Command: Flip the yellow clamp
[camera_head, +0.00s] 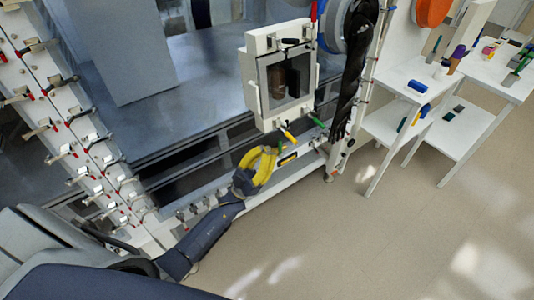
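The small yellow clamp (288,134) shows just below the white windowed box, at its lower edge. My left gripper (266,153), with yellow fingers, is at the end of the dark blue arm coming from the lower left. Its fingers point up and right, a little below and left of the yellow clamp, with a small gap between them in the picture. The finger gap is too small to tell whether it is open or shut. I see nothing clearly held. My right gripper is not in view.
The white box (253,80) has a dark window. Green handles (318,121) sit near the yellow clamp. A black glove (355,75) hangs to the right. White tables (395,80) with small objects stand at the right. The floor (400,230) at lower right is clear.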

